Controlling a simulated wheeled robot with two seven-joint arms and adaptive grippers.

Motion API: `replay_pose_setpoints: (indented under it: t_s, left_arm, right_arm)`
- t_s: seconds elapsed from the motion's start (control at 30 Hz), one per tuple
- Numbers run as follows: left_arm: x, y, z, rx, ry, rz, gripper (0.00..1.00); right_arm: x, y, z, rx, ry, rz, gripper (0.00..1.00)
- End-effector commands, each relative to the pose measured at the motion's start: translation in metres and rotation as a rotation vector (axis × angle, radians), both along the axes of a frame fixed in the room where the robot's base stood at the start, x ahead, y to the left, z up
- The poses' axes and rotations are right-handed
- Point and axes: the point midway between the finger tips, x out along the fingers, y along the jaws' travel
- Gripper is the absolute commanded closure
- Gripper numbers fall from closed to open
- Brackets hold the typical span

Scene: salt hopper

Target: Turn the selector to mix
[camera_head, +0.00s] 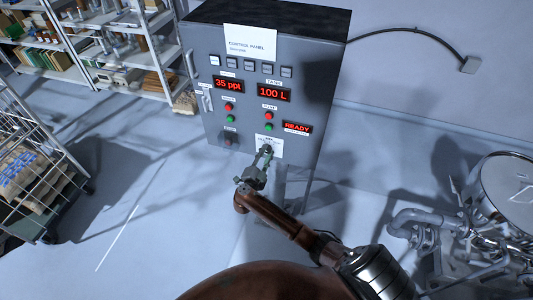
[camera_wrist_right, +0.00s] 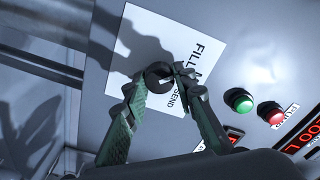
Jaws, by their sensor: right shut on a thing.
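The grey control panel cabinet (camera_head: 215,45) stands at the top centre of the head view. Its selector is a small dark round knob (camera_wrist_right: 158,75) in the middle of a white label (camera_wrist_right: 140,50) in the right wrist view. The label shows "FILL", "SEND" and a partly covered word between them. In the head view the label (camera_head: 275,143) is low on the panel. My right gripper (camera_wrist_right: 172,78) has its green-grey fingers closed on the knob. The right gripper (camera_head: 264,160) also shows in the head view, at the label. Which word the knob points to is hidden. My left gripper is not in view.
Green (camera_wrist_right: 238,100) and red (camera_wrist_right: 270,113) pump buttons sit beside the selector label. Red displays read 35 ppt, 100 L and READY (camera_head: 297,127). Shelves stand at the upper left, a wire cart (camera_head: 40,185) at the left, and steel pipework (camera_head: 420,222) at the right.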

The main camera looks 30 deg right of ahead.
Motion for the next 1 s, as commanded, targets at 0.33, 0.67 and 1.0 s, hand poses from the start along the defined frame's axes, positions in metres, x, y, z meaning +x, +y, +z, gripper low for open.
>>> replay_pose_setpoints:
  t_s: [0.33, 0.67, 1.0]
  left_arm:
    - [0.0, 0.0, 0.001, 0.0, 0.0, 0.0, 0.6]
    - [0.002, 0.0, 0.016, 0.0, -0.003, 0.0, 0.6]
    - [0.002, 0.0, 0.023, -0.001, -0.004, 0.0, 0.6]
  right_arm:
    - [0.0, 0.0, 0.0, 0.001, -0.002, 0.0, 0.99]
    - [-0.001, 0.002, 0.0, 0.075, -0.077, -0.002, 0.99]
    - [-0.001, 0.001, -0.002, 0.251, -0.287, -0.002, 0.99]
